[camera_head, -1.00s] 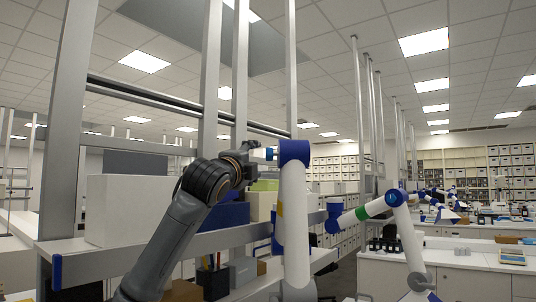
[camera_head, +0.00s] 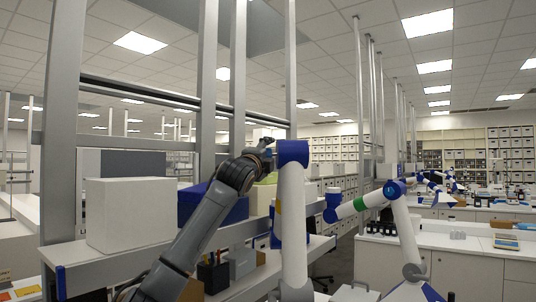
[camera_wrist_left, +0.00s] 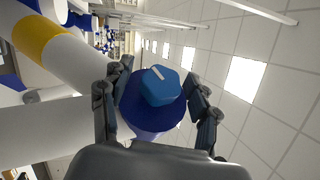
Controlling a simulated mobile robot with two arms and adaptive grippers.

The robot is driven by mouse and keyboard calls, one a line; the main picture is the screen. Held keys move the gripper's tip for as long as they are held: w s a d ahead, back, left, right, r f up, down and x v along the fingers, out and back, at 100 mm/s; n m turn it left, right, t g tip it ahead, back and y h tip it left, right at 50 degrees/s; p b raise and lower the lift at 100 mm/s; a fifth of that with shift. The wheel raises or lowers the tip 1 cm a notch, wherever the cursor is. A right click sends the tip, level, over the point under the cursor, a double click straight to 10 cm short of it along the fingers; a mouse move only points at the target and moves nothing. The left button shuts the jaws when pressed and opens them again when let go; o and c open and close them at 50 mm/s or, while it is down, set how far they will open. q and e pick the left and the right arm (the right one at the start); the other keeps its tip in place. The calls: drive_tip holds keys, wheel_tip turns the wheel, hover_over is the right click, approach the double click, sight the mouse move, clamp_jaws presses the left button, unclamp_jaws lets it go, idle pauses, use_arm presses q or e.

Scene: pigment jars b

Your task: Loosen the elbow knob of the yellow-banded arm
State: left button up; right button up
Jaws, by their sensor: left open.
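The yellow-banded arm is white, with a blue elbow (camera_head: 291,153) and a yellow band (camera_head: 279,208) below it in the head view. In the left wrist view its yellow band (camera_wrist_left: 40,42) is at upper left. The elbow knob (camera_wrist_left: 160,86) is a bright blue, faceted cap with a white mark line, in front of a darker blue elbow housing (camera_wrist_left: 150,118). My left gripper (camera_wrist_left: 160,98) is open, with its fingers apart on either side of the knob. I cannot tell whether they touch it. In the head view the left gripper (camera_head: 264,148) is beside the elbow's left side. My right gripper is not in view.
A green-banded white arm (camera_head: 372,200) stands to the right. A white box (camera_head: 130,215) and a dark blue bin (camera_head: 213,203) stand on the shelf behind my left arm. Tall grey posts (camera_head: 238,80) rise close behind the gripper.

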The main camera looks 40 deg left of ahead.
use_arm(q)
drive_tip(key=c, duration=1.2)
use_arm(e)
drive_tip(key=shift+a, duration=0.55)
use_arm(q)
drive_tip(key=shift+g, duration=0.3)
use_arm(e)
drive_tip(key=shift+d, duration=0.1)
use_arm(q)
drive_tip(key=shift+d+n+g+h, duration=0.1)
drive_tip(key=shift+n+g+h, duration=0.65)
drive_tip(key=shift+g, duration=0.45)
drive_tip(key=shift+n+g+h, duration=0.55)
drive_tip(key=shift+g, duration=0.55)
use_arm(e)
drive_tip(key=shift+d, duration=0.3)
use_arm(q)
drive_tip(key=shift+f, duration=0.1)
drive_tip(key=o, duration=1.2)
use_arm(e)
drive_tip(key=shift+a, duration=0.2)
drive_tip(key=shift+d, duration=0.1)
